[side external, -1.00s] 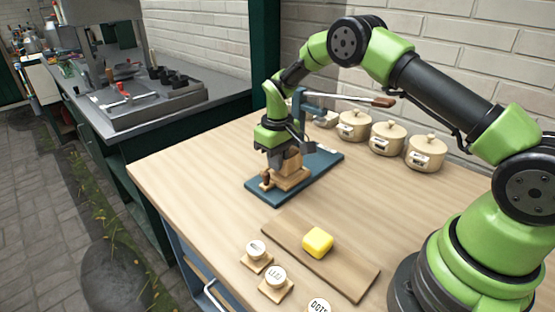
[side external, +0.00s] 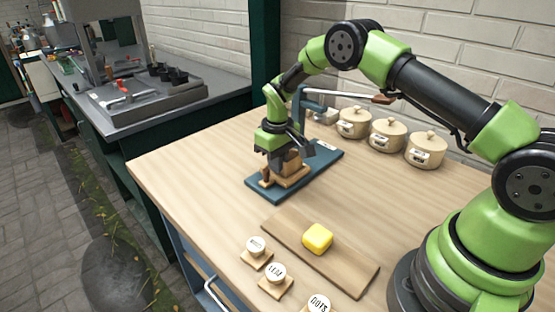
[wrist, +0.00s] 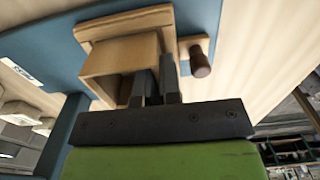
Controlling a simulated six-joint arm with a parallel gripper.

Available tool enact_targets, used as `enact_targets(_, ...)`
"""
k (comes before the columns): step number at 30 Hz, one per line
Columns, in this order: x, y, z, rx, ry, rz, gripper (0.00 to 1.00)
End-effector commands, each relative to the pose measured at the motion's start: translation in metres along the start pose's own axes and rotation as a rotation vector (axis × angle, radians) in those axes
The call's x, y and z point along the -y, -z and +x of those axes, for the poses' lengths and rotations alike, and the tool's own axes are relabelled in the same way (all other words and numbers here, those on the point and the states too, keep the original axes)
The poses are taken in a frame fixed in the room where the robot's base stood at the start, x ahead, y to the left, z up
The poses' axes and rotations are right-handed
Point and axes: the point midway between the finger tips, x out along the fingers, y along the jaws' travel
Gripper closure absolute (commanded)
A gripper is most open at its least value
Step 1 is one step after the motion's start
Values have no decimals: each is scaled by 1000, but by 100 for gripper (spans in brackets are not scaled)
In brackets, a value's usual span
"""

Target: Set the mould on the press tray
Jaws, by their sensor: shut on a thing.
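The mould (wrist: 118,62) is a small open wooden box. In the wrist view my gripper (wrist: 158,82) is shut on one of its walls, with the fingers either side of that wall. The press tray (wrist: 135,20), a wooden plate with a dark peg handle (wrist: 200,64), lies under the mould. In the side view the mould (side external: 291,158) is upright at the tray (side external: 291,180), partly hidden by my gripper (side external: 281,156). I cannot tell whether its underside touches the tray.
The press's blue base (side external: 325,157) and lever (side external: 350,97) stand close around my gripper. Several lidded pots (side external: 388,136) line the wall. A board (side external: 345,265) with a yellow block (side external: 317,239) and labelled stamps (side external: 276,272) sit nearer the front.

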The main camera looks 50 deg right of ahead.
Motion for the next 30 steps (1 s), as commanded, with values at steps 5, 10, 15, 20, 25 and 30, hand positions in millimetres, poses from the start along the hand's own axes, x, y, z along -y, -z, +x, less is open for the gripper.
enact_targets(5, 0, 0, -1, -1, 0, 0, 100)
enact_targets(10, 0, 0, -2, 0, 0, 0, 100)
enact_targets(15, 0, 0, -2, 0, 0, 0, 81)
enact_targets(20, 0, 0, -2, 0, 0, 0, 65)
enact_targets(25, 0, 0, -2, 0, 0, 0, 79)
enact_targets(30, 0, 0, -2, 0, 0, 0, 85)
